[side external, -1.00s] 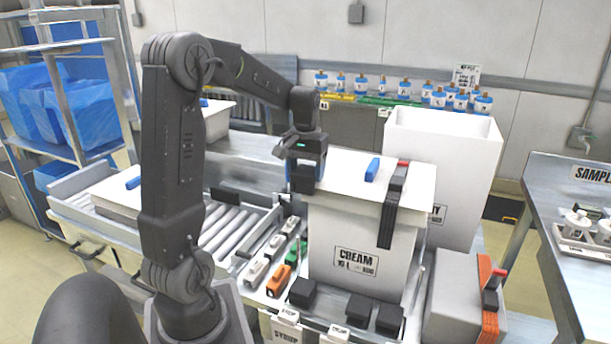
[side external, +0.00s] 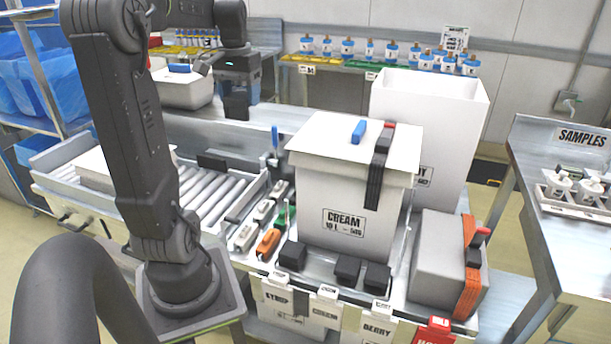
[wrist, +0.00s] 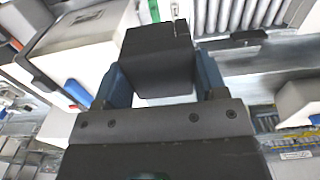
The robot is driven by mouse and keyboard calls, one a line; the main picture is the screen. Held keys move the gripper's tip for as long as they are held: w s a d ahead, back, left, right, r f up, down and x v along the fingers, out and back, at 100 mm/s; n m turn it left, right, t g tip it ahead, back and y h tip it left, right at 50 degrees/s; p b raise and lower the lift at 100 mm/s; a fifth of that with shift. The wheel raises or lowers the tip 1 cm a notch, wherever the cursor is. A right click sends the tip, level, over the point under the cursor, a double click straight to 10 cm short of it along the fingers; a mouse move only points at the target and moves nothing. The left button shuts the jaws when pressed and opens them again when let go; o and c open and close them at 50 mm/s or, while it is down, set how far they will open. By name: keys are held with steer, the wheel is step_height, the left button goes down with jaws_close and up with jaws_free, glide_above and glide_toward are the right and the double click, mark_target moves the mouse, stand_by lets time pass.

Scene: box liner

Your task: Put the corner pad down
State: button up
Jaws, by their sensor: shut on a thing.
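My gripper (wrist: 160,78) is shut on a black corner pad (wrist: 157,50), a dark block between its two blue fingers in the wrist view. In the side view my gripper (side external: 238,88) is up and left of the white CREAM box (side external: 345,215), with the dark pad (side external: 236,107) below it, apart from the box. Three more black pads (side external: 292,256) sit along the front foot of the box. Another black block (side external: 212,161) stands at the end of the roller conveyor.
A black strap (side external: 376,175) and a blue piece (side external: 359,131) are on the box lid. A tall white open box (side external: 430,110) stands behind right. A grey box with an orange strap (side external: 445,262) lies at right. Orange, green and white pieces (side external: 268,242) line the box's left side.

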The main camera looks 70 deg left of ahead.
mark_target(240, 95)
step_height(240, 95, up, 5)
steer(key=shift+r, duration=0.15)
steer(key=w+d, duration=0.4)
steer(key=d, duration=0.6)
step_height(240, 95, down, 35)
steer(key=w+d+f, duration=0.3)
steer(key=w, duration=0.1)
steer(key=w+d+f, duration=0.4)
steer(key=shift+w+d, duration=0.1)
steer(key=shift+d, duration=0.2)
steer(key=shift+f, duration=2.1)
steer(key=shift+f, duration=0.1)
steer(key=o, duration=0.5)
steer(key=shift+o, duration=0.6)
